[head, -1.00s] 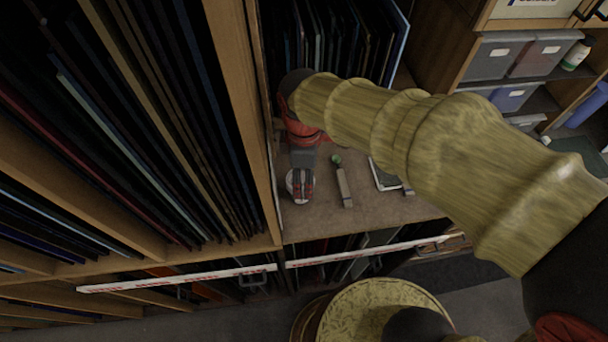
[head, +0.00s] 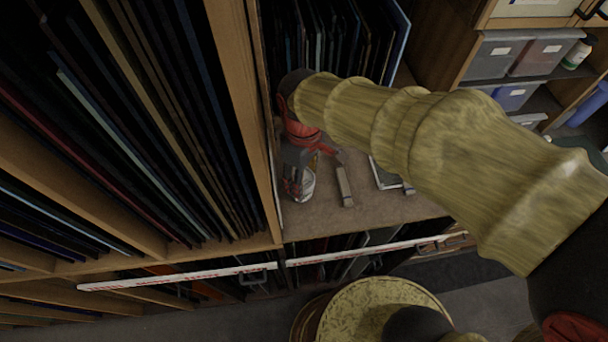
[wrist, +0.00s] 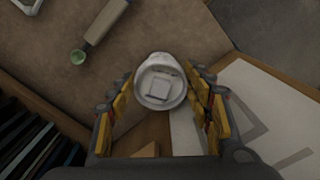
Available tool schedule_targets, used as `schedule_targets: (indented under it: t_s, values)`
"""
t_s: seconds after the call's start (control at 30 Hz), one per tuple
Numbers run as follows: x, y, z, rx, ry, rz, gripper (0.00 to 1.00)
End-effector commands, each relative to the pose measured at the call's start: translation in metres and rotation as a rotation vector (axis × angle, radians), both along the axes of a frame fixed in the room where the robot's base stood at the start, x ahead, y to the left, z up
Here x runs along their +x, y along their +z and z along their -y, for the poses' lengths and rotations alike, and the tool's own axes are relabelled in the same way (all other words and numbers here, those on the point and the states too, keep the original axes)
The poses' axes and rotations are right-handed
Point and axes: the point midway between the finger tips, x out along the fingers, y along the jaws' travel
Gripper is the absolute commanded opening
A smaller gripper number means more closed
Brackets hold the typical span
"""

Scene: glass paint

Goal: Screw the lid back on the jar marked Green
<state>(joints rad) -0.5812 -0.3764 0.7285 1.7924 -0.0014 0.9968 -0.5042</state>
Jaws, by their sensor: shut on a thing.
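A white round lid (wrist: 160,80) with a raised square on top sits between the two fingers of my gripper (wrist: 161,100) in the wrist view. My gripper (head: 298,178) is shut on it, pointing down at the left of the wooden shelf top. In the head view the jar (head: 308,187) shows as a pale body, partly hidden behind the fingers. No marking on it is readable. Whether the lid is seated on the jar's thread cannot be told.
A tool with a flat handle (head: 344,187) lies just right of the jar; its green end (wrist: 78,57) shows in the wrist view. A white-edged tray or pad (head: 386,174) lies further right. An upright wooden panel (head: 246,110) stands close on the left.

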Motion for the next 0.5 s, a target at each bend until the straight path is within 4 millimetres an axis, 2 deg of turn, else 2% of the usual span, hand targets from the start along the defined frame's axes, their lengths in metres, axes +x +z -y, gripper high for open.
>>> schedule_targets:
  t_s: [0.3, 0.5]
  values:
    - [-0.0033, -0.0008, -0.0014, -0.002, -0.344, -0.002, 0.34]
    - [-0.0035, -0.0007, -0.0016, -0.002, -0.392, -0.002, 0.34]
